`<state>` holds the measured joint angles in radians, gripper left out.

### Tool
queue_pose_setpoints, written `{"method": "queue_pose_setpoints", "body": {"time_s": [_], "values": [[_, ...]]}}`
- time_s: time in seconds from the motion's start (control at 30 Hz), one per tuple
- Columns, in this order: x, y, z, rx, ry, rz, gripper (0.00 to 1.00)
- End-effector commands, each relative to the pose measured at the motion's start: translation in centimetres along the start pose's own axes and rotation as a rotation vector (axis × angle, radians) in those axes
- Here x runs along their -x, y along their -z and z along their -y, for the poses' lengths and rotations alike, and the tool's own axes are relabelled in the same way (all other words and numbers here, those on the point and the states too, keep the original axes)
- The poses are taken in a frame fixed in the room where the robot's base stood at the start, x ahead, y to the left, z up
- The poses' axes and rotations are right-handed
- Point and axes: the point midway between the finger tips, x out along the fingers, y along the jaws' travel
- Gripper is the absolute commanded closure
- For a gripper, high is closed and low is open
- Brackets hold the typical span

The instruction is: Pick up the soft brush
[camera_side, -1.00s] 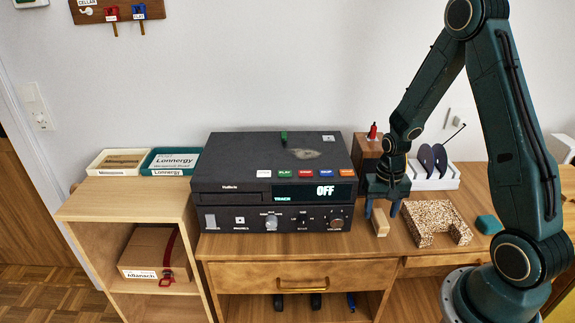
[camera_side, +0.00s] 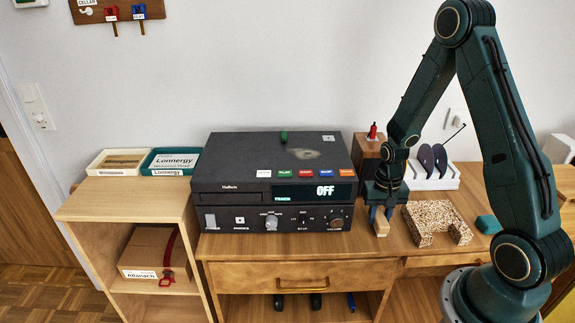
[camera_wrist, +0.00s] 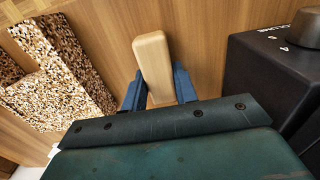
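No bristles show. My gripper (camera_side: 381,213) is low over it, with one blue finger on each side. In the wrist view the pale wooden body (camera_wrist: 153,62) runs between the two fingers (camera_wrist: 160,90). They appear to press against its sides. Its end nearest the palm is partly hidden. I see no clear lift off the desk.
The black deck (camera_side: 230,185) is close on the left. A speckled cork-like block (camera_side: 436,222) stands close on the right, with a teal piece (camera_side: 488,224) beyond it. Behind are a wooden block with a red top (camera_side: 367,154) and a white rack (camera_side: 440,180).

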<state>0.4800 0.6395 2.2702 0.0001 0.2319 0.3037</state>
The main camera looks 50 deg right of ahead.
Motion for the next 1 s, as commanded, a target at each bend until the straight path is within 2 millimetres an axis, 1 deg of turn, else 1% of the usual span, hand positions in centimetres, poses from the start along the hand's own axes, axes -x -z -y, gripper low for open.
{"method": "queue_pose_setpoints", "body": {"time_s": [0.03, 0.07, 0.1, 0.4, 0.57, 0.77, 0.87, 1.0], "values": [[0.0, 0.0, 0.0, 0.000, 0.000, 0.000, 0.85], [0.0, 0.0, 0.0, 0.000, 0.000, 0.000, 0.91], [0.0, 0.0, 0.0, 0.000, 0.000, 0.000, 0.94], [0.1, 0.0, 0.0, 0.000, 0.000, 0.000, 0.94], [0.5, 0.1, 0.0, 0.000, 0.000, -0.002, 0.94], [1.8, 0.1, 0.0, 0.000, 0.001, -0.003, 0.94], [2.9, 0.1, 0.0, 0.000, 0.001, -0.004, 0.94], [4.8, 0.1, 0.0, 0.000, 0.002, -0.005, 0.94]]}}
